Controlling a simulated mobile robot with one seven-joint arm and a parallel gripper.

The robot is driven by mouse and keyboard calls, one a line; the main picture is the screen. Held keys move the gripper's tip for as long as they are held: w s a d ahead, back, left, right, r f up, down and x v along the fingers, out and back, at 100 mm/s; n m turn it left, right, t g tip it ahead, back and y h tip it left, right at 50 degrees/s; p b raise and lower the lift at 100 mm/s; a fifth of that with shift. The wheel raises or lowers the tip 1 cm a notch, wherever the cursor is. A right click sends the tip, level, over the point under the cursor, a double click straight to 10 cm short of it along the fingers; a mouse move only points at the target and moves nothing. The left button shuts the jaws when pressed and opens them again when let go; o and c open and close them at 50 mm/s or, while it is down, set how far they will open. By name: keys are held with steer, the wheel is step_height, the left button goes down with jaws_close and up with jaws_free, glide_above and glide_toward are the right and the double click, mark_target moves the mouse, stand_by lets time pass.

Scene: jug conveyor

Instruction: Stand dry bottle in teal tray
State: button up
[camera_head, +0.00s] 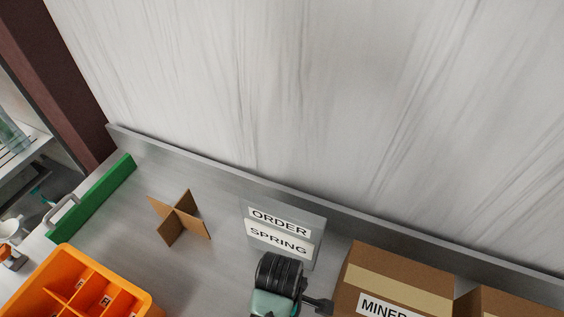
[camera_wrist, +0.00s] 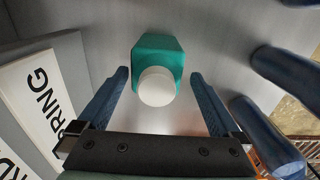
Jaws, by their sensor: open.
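In the wrist view a teal bottle (camera_wrist: 158,52) with a round white cap (camera_wrist: 157,86) is seen from above, standing on the grey metal surface. My gripper (camera_wrist: 159,74) is open, with one blue finger on each side of the bottle. Gaps show between the fingers and the bottle. Whether this bottle is dry cannot be told. In the head view only my arm's end shows at the bottom, and the fingers and bottle are hidden. I cannot make out a teal tray in either view.
An ORDER SPRING sign (camera_head: 280,232) stands by the back ledge. A MINERAL-type cardboard box (camera_head: 390,275) stands right. A cardboard cross divider (camera_head: 181,217), an orange crate (camera_head: 65,255) and a green bar (camera_head: 105,195) are left. Dark blue rounded shapes (camera_wrist: 285,68) lie right of my gripper.

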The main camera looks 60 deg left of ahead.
steer(key=shift+w+a+f+p, duration=0.1)
steer(key=shift+f+p, duration=0.45)
steer(key=shift+f, duration=2.6)
